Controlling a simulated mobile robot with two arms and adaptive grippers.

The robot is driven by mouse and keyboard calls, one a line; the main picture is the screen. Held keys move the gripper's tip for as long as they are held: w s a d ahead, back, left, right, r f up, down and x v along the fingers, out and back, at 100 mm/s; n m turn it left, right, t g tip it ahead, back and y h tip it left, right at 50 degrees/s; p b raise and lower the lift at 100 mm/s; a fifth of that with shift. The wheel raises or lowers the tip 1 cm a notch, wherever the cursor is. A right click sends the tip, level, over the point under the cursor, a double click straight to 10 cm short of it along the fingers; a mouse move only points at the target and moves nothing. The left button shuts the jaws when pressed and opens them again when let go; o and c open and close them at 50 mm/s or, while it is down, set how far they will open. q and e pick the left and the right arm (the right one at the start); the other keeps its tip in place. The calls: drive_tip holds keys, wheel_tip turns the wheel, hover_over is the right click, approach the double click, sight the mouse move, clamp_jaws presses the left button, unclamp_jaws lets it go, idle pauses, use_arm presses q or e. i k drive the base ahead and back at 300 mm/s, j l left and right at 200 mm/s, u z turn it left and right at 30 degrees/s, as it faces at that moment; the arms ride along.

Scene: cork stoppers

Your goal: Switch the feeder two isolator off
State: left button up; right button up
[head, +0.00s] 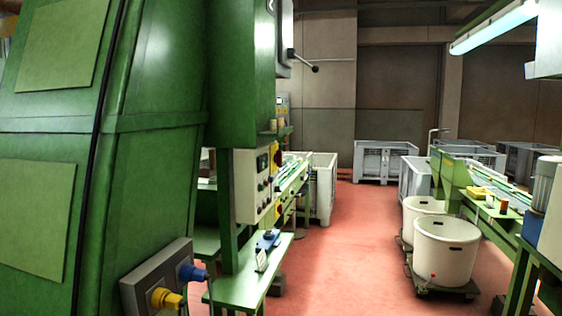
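No switch can be read as the feeder two isolator from here. A pale control box (245,188) with several small buttons is mounted on the green machine (155,80), seen at a steep angle. Red and yellow parts (277,160) show at its right side; they may be rotary switches, but their positions cannot be told. Higher up, a grey box (285,38) carries a lever (304,62) with a dark knob, pointing right. Neither of my grippers is in view.
A grey socket box (150,285) with yellow and blue plugs juts out at the lower left. A green bench (250,285) stands below the control box. The red floor aisle (345,240) is clear. White tubs (446,250) on dollies and a green conveyor bench line the right.

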sight(277, 159)
drive_tip(key=i+l+u, duration=0.15)
drive_tip(key=u, duration=0.45)
drive_tip(key=i+l+u, duration=0.2)
drive_tip(key=l, duration=0.35)
drive_tip(key=i+l+u, duration=0.15)
drive_tip(key=l, duration=0.4)
drive_tip(key=i+l+u, duration=0.2)
drive_tip(key=l, duration=0.35)
drive_tip(key=l+u, duration=0.15)
drive_tip(key=l, duration=0.4)
